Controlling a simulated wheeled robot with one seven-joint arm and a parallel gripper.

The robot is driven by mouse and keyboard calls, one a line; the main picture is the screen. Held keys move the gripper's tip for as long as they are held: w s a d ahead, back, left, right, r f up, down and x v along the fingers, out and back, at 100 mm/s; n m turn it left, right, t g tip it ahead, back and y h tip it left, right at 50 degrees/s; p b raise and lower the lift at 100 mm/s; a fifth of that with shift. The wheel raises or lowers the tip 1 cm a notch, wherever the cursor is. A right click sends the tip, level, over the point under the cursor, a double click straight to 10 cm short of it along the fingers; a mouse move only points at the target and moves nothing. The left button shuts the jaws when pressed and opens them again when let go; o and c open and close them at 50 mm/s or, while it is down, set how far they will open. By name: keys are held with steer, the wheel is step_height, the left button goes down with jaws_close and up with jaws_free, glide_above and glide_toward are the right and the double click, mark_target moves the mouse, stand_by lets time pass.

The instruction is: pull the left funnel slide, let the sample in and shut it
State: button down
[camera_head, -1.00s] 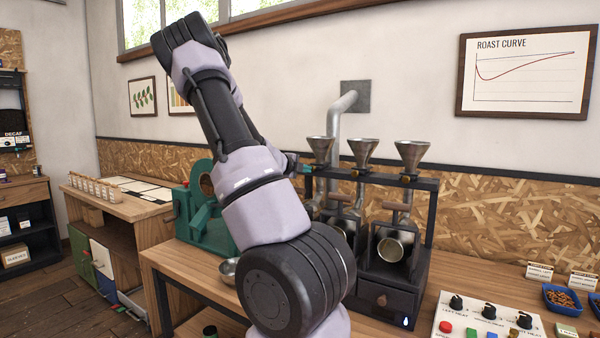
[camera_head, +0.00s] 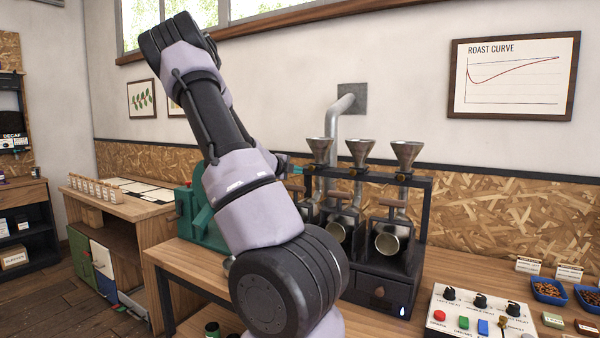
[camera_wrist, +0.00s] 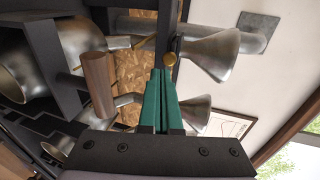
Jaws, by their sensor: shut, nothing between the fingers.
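Three metal funnels stand in a row on a dark rack; the left funnel (camera_head: 320,151) is nearest my arm. In the wrist view, which is turned sideways, a large funnel (camera_wrist: 212,52) lies just beyond my fingertips, with a round brass knob (camera_wrist: 170,60) at its neck. I take this for the left funnel and its slide. My gripper (camera_wrist: 160,72) has green fingers pressed together and empty. Its tips are close to the knob; I cannot tell whether they touch. In the head view my arm hides most of the gripper. How far the slide is out cannot be seen.
Wooden-handled metal drums (camera_head: 388,240) sit below the funnels. A wooden handle (camera_wrist: 97,85) is close to the fingers in the wrist view. A green machine (camera_head: 192,213) stands left of the rack. A control panel (camera_head: 482,312) and blue bean trays (camera_head: 548,290) are at the right.

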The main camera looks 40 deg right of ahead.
steer(key=v, duration=0.8)
steer(key=shift+w+f, duration=0.1)
